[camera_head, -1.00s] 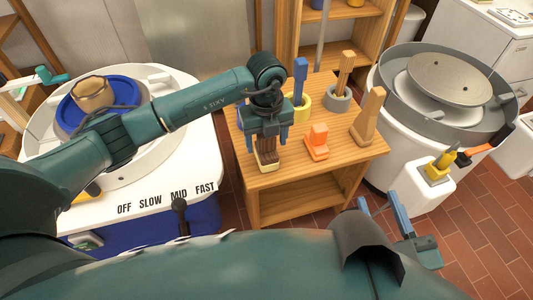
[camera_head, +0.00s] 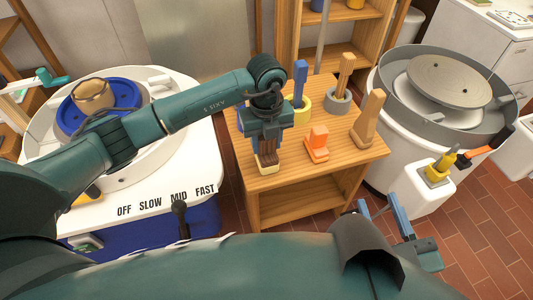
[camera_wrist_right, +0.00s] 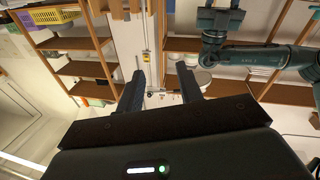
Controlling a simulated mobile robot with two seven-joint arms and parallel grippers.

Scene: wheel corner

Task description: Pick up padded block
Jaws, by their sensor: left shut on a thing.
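The padded block (camera_head: 267,161), brown with a cream-coloured bottom, stands at the front left of the small wooden table (camera_head: 275,183). My left gripper (camera_head: 267,146) points down over it and is shut on its upper part. The gripper hides the block's top. The block's base appears to be at the table top; I cannot tell if it touches. My right gripper (camera_head: 385,213) is open and empty, right of the table. Its two spread fingers also show in the right wrist view (camera_wrist_right: 160,92), with nothing between them.
An orange block (camera_head: 316,145) and a tall wooden tool (camera_head: 369,118) stand right of the padded block. Behind are a yellow ring holder (camera_head: 299,113) and a grey one (camera_head: 338,100). Pottery wheels flank the table: a white one (camera_head: 150,172) left, a grey-rimmed one (camera_head: 392,103) right.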

